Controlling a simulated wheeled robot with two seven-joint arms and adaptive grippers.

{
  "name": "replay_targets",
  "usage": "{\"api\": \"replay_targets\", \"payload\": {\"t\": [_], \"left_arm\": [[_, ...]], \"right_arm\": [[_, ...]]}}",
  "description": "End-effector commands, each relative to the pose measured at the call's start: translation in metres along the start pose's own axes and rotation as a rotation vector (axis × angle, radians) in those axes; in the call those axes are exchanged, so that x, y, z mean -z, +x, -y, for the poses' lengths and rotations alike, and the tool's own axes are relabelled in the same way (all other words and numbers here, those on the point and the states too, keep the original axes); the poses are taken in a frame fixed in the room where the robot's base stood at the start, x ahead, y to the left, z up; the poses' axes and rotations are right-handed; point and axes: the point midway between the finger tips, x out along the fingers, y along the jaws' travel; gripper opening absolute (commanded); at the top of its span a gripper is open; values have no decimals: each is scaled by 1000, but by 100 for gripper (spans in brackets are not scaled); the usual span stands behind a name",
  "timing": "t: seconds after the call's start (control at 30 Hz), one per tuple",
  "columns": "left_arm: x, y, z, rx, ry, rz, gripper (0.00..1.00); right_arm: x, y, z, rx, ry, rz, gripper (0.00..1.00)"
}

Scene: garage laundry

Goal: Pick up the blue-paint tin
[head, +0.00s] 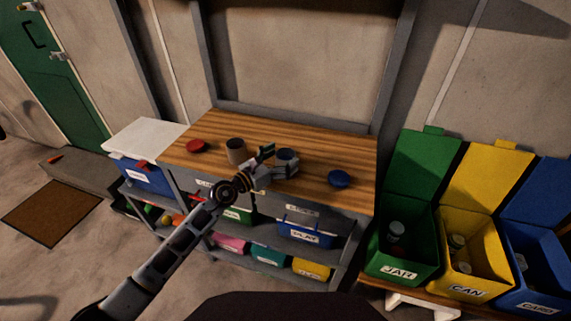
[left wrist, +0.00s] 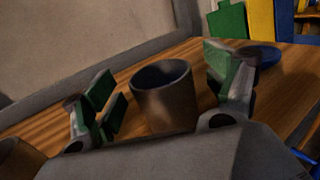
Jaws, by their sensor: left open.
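A grey metal tin with a dark bluish inside (head: 287,154), which seems to be the blue-paint tin, stands upright on the wooden workbench top (head: 210,138). My left gripper (head: 277,162) is open over the bench and partly hides it in the head view. In the left wrist view, the tin (left wrist: 165,98) stands between the two green-padded fingers (left wrist: 165,95), with a visible gap on each side. I cannot tell how deep it is between them. A similar tin (head: 236,151) stands to the left. My right gripper is not in view.
A red lid (head: 196,146) lies on the bench at left, and a blue lid (head: 339,178) lies at right. A wall and grey frame (head: 290,113) bound the back. Labelled bins (head: 306,235) fill the shelves below. Green, yellow and blue open bins (head: 468,265) stand at right.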

Motion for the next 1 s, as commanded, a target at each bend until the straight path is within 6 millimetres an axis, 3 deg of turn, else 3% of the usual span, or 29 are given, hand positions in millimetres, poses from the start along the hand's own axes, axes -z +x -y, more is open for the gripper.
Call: {"api": "replay_targets", "payload": {"t": [0.27, 0.77, 1.0], "left_arm": [[0, 20, 0, 0, 0, 1, 86], [0, 20, 0, 0, 0, 0, 86], [0, 20, 0, 0, 0, 0, 56]], "right_arm": [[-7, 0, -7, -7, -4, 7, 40], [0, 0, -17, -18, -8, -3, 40], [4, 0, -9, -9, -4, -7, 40]]}}
